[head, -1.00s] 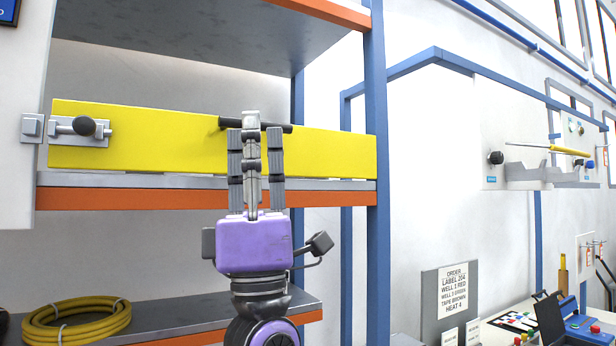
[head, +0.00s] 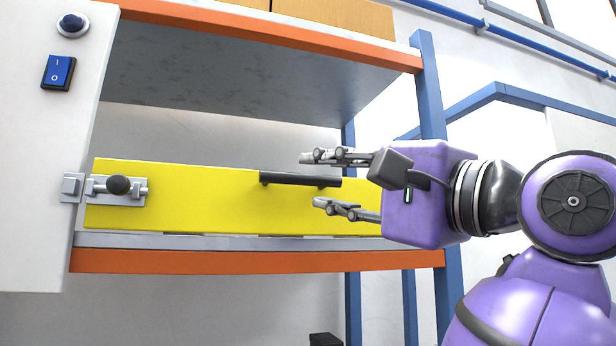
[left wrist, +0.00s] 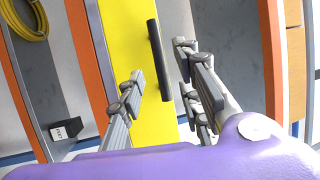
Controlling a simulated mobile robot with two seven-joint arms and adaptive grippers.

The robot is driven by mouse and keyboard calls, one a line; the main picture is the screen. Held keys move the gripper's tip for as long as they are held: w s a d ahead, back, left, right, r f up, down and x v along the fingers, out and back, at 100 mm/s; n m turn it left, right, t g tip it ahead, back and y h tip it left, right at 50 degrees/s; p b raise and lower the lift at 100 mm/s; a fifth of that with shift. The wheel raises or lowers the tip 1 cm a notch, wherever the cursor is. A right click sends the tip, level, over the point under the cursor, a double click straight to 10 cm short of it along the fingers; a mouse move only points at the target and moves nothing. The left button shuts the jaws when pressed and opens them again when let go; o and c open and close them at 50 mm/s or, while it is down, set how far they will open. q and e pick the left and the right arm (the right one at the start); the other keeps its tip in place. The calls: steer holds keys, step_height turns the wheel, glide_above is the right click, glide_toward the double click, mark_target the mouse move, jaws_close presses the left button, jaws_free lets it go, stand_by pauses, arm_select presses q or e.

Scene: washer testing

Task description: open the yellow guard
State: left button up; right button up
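The yellow guard (head: 210,212) is a long panel across the shelf front, and it looks closed. Its black bar handle (head: 285,180) shows also in the left wrist view (left wrist: 159,60). A slide bolt with a black knob (head: 118,185) sits at the guard's left end, beside a catch (head: 72,187) on the white panel. I cannot tell whether the bolt is in the catch. My left gripper (head: 312,180) points left in front of the handle's right part, open, fingers above and below it. In the wrist view (left wrist: 158,88) the handle lies between the spread fingers; contact is unclear. My right gripper is not in view.
An orange shelf beam (head: 250,262) runs below the guard, and a blue post (head: 432,90) stands at the right. The white panel (head: 55,130) at the left carries a blue rocker switch (head: 59,72). A yellow hose coil (left wrist: 27,20) lies on the lower shelf.

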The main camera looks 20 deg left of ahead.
mark_target(306, 181)
arm_select(q)
steer(key=p+x, duration=0.1)
steer(key=x, duration=0.6)
steer(key=shift+w, duration=0.1)
jaws_close()
